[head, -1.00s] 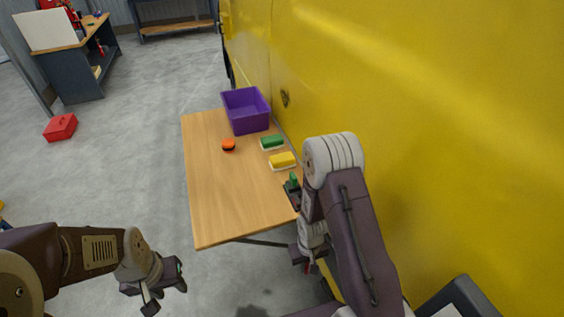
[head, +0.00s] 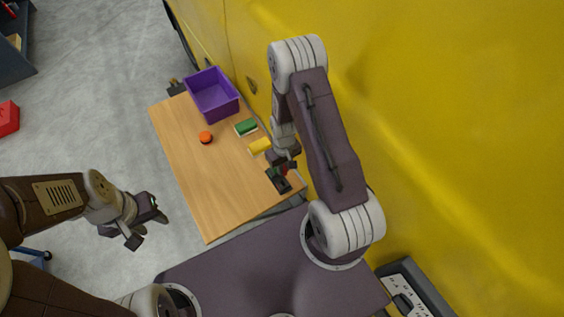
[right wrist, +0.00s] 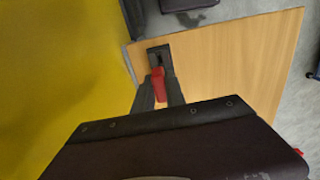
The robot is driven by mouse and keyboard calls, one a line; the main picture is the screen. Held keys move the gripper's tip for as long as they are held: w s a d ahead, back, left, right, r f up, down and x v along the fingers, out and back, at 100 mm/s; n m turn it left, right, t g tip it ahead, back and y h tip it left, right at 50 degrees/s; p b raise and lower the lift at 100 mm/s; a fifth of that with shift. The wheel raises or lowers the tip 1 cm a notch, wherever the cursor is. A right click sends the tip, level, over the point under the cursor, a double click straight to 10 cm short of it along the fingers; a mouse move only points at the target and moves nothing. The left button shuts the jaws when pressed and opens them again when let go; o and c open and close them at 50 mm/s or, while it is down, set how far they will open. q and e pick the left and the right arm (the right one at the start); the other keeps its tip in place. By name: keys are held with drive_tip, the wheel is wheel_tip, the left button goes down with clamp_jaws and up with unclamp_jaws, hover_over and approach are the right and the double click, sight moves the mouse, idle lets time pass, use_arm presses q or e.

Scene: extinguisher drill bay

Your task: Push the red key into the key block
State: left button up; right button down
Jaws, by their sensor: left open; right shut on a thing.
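The red key (right wrist: 158,86) sits between the fingers of my right gripper (right wrist: 160,98) in the right wrist view. The gripper is shut on it. The dark key block (right wrist: 158,50) lies just past the key's far end on the wooden table. I cannot tell whether key and block touch. In the head view the block (head: 278,180) is at the table's near right corner, with my right gripper (head: 288,166) over it, partly hiding the key. My left gripper (head: 150,230) is open and empty, left of the table over the floor.
On the table (head: 200,180) are a purple bin (head: 215,103), a green-topped block (head: 246,127), a yellow-topped block (head: 260,145) and an orange round thing (head: 206,137). A yellow wall-like surface (head: 440,90) runs along the right side. The table's front left is clear.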

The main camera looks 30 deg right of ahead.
wheel_tip(320, 180, down, 5)
drive_tip(key=b, duration=0.3)
drive_tip(key=shift+r, duration=0.15)
drive_tip(key=shift+f+b, duration=0.5)
drive_tip(key=shift+b, duration=0.15)
drive_tip(key=shift+s, duration=0.1)
drive_tip(key=shift+f+b, duration=1.65)
drive_tip(key=shift+f, duration=0.35)
idle(0.7)
drive_tip(key=c, duration=1.3)
unclamp_jaws()
